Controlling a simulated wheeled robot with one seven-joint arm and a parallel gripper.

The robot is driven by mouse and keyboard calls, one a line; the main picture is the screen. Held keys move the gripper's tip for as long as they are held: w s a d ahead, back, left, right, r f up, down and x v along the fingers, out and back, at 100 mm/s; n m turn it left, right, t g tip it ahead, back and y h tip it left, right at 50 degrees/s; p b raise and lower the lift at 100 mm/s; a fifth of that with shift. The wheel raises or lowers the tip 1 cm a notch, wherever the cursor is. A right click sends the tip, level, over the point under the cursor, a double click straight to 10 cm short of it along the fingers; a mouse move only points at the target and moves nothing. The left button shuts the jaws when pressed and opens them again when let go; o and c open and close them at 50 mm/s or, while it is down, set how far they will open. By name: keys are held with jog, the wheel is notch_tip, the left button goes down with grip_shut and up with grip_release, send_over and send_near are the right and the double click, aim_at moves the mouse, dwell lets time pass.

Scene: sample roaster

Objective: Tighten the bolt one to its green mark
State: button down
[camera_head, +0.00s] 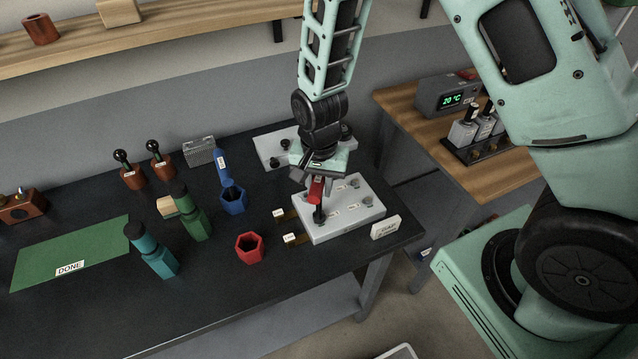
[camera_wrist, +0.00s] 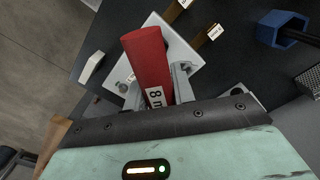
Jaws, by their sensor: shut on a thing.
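My gripper (camera_head: 316,176) is shut on a red driver (camera_head: 316,188), which stands roughly upright over a light grey bolt block (camera_head: 345,222). The red driver also shows in the wrist view (camera_wrist: 148,62) between the fingers, with a label starting "8 m". The driver's dark shaft reaches down to the block's left front part; I cannot tell whether it is seated on a bolt head. Several other bolt heads (camera_head: 366,200) show on the block. The small labels there are too small to read, so I cannot pick out bolt one. No green bolt mark can be made out.
An empty red hexagonal holder (camera_head: 249,250) stands left of the block. A blue driver (camera_head: 223,170) stands in its blue holder (camera_head: 233,200). A white sign (camera_head: 386,228) stands at the table's right edge.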

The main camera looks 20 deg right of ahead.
jog(key=m+p, duration=0.1)
jog(key=m, duration=0.2)
jog(key=shift+r, duration=0.15)
jog(key=shift+m, duration=0.3)
jog(key=m+p, duration=0.1)
jog(key=m, duration=0.1)
jog(key=shift+m, duration=0.6)
jog(key=shift+n, duration=0.7)
jog(key=shift+r+p, duration=1.5)
jog(key=shift+r, duration=0.05)
